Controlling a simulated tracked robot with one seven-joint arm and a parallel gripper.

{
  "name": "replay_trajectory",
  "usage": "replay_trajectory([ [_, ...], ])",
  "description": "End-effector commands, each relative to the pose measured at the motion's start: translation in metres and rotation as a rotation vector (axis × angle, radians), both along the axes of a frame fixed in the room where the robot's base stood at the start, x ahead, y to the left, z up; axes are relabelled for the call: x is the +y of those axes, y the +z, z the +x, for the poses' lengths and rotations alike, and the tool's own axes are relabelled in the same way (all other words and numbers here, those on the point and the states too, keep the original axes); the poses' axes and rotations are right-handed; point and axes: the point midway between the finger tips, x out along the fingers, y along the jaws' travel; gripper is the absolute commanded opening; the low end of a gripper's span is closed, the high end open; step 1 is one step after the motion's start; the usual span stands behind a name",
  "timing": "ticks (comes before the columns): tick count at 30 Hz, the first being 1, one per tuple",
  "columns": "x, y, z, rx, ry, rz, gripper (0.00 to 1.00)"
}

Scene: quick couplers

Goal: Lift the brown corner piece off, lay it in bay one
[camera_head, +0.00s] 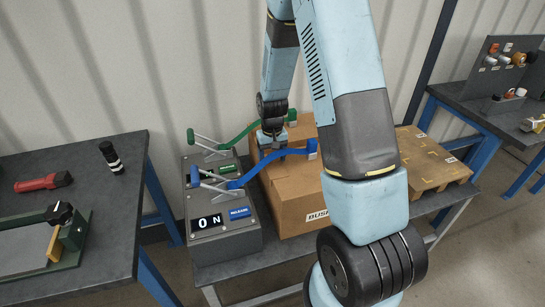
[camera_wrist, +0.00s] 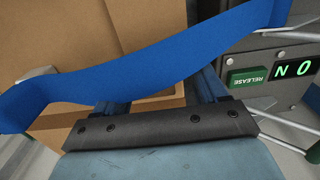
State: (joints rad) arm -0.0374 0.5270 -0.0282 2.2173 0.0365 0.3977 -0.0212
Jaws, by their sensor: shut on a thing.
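My gripper (camera_head: 271,140) is low over the cardboard box, between the green and blue straps. It is shut on a brown piece (camera_wrist: 160,101), which shows between its fingers in the wrist view and seems to be the brown corner piece. Its outline is hard to tell from the cardboard. The blue strap (camera_wrist: 150,72) crosses in front of the fingers and hides part of them. The cardboard box (camera_head: 300,203) stands on the bench. A tan board with yellow corner marks (camera_head: 427,163) lies right of it; I cannot read any bay number.
A grey strap unit (camera_head: 228,237) with levers, release buttons and a "0 N" display stands left of the box. The green strap (camera_head: 243,133) and blue strap (camera_head: 268,158) run from it over the box. A bench (camera_head: 120,215) is at left, a tool rack (camera_head: 505,65) at right.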

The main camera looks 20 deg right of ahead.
Motion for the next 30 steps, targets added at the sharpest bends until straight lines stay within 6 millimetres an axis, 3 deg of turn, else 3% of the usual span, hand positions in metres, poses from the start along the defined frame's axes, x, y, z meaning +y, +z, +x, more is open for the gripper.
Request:
replay_trajectory([
  [6,0.000,0.000,0.000,0.000,0.000,0.000,0.35],
  [30,0.000,0.023,0.000,-0.001,0.000,0.000,0.35],
])
